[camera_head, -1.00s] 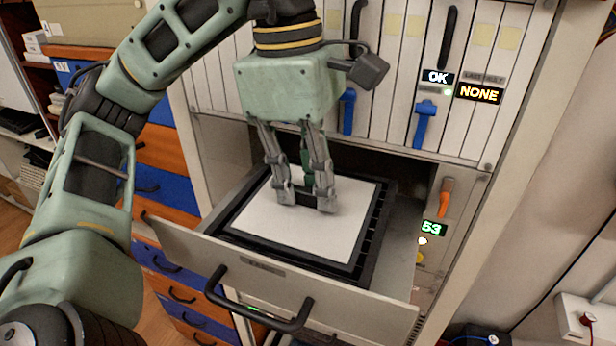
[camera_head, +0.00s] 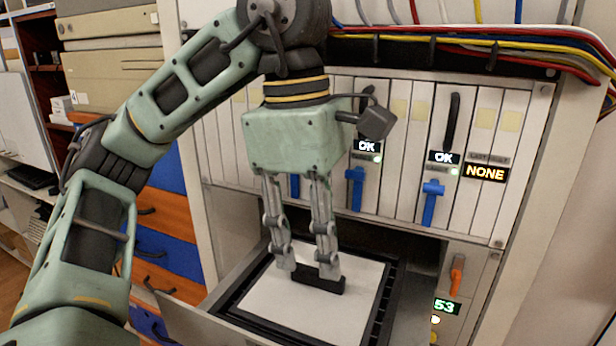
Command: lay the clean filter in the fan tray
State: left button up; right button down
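The clean filter (camera_head: 265,298) is a flat white panel with a short black grip bar (camera_head: 320,283) on top. It lies flat inside the black-rimmed fan tray (camera_head: 383,308), which is pulled out of the cabinet like a drawer. My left gripper (camera_head: 305,268) points down over the panel. Its two fingers are apart, with the tips close to the bar, and the bar shows in front of and below the right fingertip. I see nothing clamped between the fingers. The near part of the tray is cut off by the picture's bottom edge. My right gripper is not in view.
Upright card modules with blue latches (camera_head: 433,200) and lit displays stand just behind my gripper. An orange lever (camera_head: 457,275) and a "53" display are right of the tray. Cables (camera_head: 480,45) run along the top. Blue and orange drawers (camera_head: 170,215) are at left.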

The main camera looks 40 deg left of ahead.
pick_arm(q)
notch_tip(320, 180, up, 9)
jog(key=a, duration=0.1)
jog(key=shift+s, duration=0.15)
dwell(0.3)
jog(key=shift+f, duration=0.1)
